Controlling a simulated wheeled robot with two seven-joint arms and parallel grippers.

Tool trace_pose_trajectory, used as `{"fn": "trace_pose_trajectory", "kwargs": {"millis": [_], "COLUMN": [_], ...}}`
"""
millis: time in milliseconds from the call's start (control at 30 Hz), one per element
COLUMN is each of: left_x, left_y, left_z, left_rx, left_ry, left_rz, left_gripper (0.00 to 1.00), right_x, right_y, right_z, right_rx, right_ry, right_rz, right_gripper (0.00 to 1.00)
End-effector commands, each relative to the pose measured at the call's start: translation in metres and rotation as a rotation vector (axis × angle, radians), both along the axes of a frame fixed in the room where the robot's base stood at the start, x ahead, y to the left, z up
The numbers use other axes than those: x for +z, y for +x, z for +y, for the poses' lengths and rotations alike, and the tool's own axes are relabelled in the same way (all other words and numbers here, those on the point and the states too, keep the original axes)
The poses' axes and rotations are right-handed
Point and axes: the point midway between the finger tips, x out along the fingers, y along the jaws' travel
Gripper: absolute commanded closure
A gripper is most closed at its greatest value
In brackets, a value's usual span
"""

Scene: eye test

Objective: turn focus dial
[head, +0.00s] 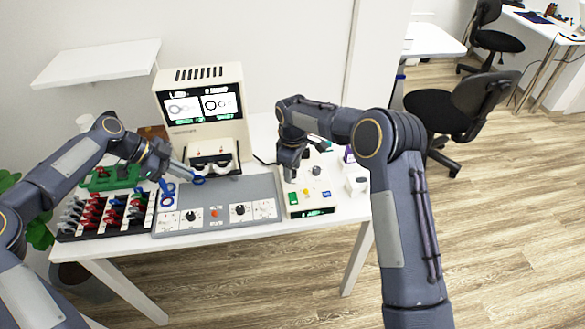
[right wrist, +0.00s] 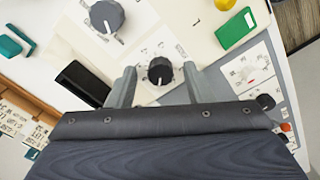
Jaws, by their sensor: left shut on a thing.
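The cream control box (head: 300,205) on the table carries dials and coloured buttons. My right gripper (head: 290,176) is over its left part, pointing down. In the right wrist view, a small black dial (right wrist: 159,71) with a printed scale sits between the two open fingers (right wrist: 160,84), with a gap on each side. A larger grey dial (right wrist: 106,16) is above it in that view. The print is too small to read surely. My left gripper (head: 160,170) is shut on a blue-ringed thing (head: 167,189) over the left of the grey panel.
A grey panel (head: 262,190) with black knobs and a red button lies in the middle. Behind it stands a cream machine (head: 196,75) with a lit screen. A green button (right wrist: 235,28) is near my right fingers.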

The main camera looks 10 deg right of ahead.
Motion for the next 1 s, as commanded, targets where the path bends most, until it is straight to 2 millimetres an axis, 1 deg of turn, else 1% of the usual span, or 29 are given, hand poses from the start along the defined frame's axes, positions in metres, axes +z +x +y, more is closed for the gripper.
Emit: {"fn": "trace_pose_trajectory", "kwargs": {"millis": [167, 267, 367, 600, 700, 833, 1000], "left_x": [0.000, 0.000, 0.000, 0.000, 0.000, 0.000, 0.000], "left_y": [0.000, 0.000, 0.000, 0.000, 0.000, 0.000, 0.000], "left_z": [0.000, 0.000, 0.000, 0.000, 0.000, 0.000, 0.000], "left_rx": [0.000, 0.000, 0.000, 0.000, 0.000, 0.000, 0.000], "left_ry": [0.000, 0.000, 0.000, 0.000, 0.000, 0.000, 0.000], "left_rz": [0.000, 0.000, 0.000, 0.000, 0.000, 0.000, 0.000], "left_gripper": [1.00, 1.00, 1.00, 1.00, 1.00, 1.00, 1.00], "right_x": [0.000, 0.006, 0.020, 0.071, 0.090, 0.108, 0.119], "right_y": [0.000, 0.000, 0.000, 0.001, 0.001, 0.001, 0.000], "right_z": [0.000, 0.000, 0.000, 0.000, 0.001, 0.000, 0.000], "right_rx": [0.000, 0.000, 0.001, -0.001, 0.000, 0.000, 0.001], "right_ry": [0.000, -0.001, 0.000, 0.001, 0.001, 0.001, 0.000], "right_rz": [0.001, -0.001, -0.002, -0.004, -0.003, -0.002, 0.000], "right_gripper": [0.53, 0.53, 0.53, 0.53, 0.53, 0.53, 0.53]}}
